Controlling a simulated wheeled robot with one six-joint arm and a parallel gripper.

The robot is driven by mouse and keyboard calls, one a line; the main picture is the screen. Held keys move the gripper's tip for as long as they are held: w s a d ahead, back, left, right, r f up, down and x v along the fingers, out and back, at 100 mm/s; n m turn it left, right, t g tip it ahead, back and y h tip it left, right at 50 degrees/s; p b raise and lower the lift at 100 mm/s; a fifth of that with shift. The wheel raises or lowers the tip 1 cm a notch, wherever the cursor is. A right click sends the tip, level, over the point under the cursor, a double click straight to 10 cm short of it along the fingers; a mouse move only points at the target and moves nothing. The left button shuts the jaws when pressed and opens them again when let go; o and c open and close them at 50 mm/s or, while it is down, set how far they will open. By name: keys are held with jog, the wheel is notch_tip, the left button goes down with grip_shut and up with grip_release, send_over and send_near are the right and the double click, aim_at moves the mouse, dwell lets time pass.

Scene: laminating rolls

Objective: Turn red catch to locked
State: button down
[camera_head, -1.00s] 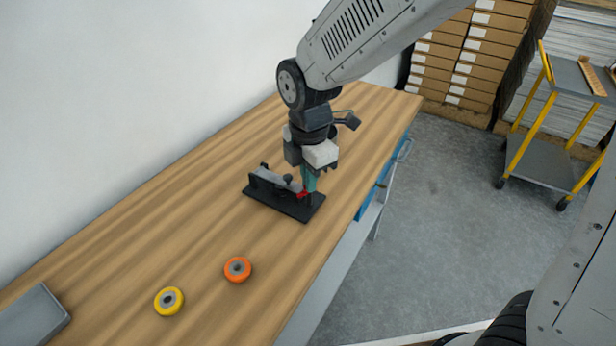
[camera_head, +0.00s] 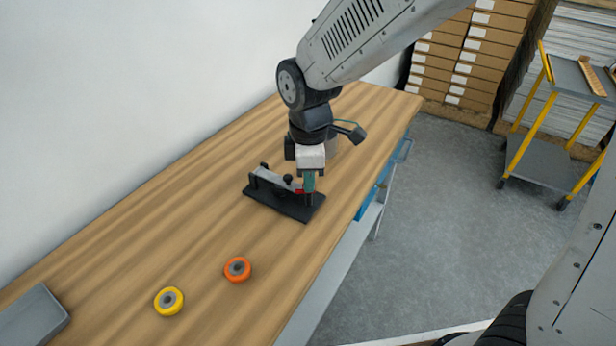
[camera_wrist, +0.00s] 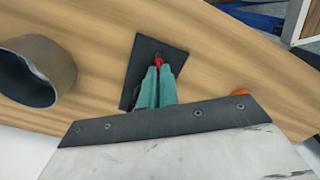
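The red catch (camera_head: 299,190) sits at the near right end of a black fixture plate (camera_head: 290,205) on the wooden bench. In the wrist view the catch (camera_wrist: 158,62) shows as a small red piece between the teal fingertips, over the dark plate (camera_wrist: 148,55). My gripper (camera_head: 309,196) points down at that end of the plate. The fingers (camera_wrist: 157,70) are close together and appear shut on the catch. They hide part of it, so its exact angle is unclear. A grey bar with black knobs (camera_head: 275,179) lies along the plate's far side.
An orange roll (camera_head: 237,269) and a yellow roll (camera_head: 169,300) lie apart on the bench. A grey box (camera_head: 35,318) is at the lower left. A dark hollow cylinder (camera_wrist: 38,70) shows in the wrist view. The bench between fixture and rolls is clear.

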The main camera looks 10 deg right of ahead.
jog(key=m, duration=0.6)
jog(key=shift+w+r+m, duration=0.1)
jog(key=shift+w+m, duration=0.05)
jog(key=shift+m, duration=0.15)
dwell(0.5)
jog(key=c, duration=1.6)
grip_release()
jog(key=shift+c, duration=0.2)
notch_tip(320, 180, up, 8)
